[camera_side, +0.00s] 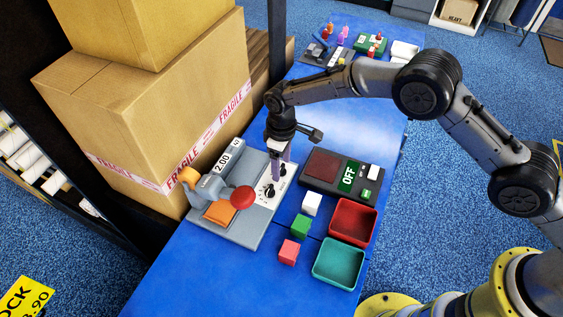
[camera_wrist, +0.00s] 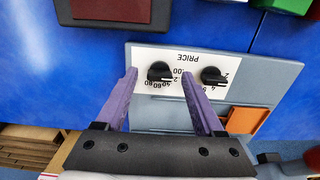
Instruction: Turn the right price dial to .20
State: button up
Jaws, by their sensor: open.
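The price panel (camera_wrist: 180,57) is white, with the word PRICE upside down in the wrist view. Two black dials sit on it. The right price dial (camera_wrist: 160,73), with small cents figures around it, is on the left in that view. The other dial (camera_wrist: 213,76) is to its right. My gripper (camera_wrist: 159,71) is open, its purple fingers on either side of the right dial; whether they touch it I cannot tell. In the side view my gripper (camera_side: 277,163) points down over the panel's far end. The price display (camera_side: 223,161) reads 2.00.
The grey price machine (camera_side: 236,233) has a red knob (camera_side: 243,197) and orange parts. A dark device (camera_side: 321,165) showing OFF stands to the right. Coloured blocks (camera_side: 301,226) and red (camera_side: 368,204) and teal (camera_side: 357,262) trays are nearer. Large cartons (camera_side: 157,105) stand to the left.

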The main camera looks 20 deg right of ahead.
grip_shut()
dwell(0.3)
jog(key=shift+m, duration=2.9)
grip_release()
jog(key=shift+r, duration=0.15)
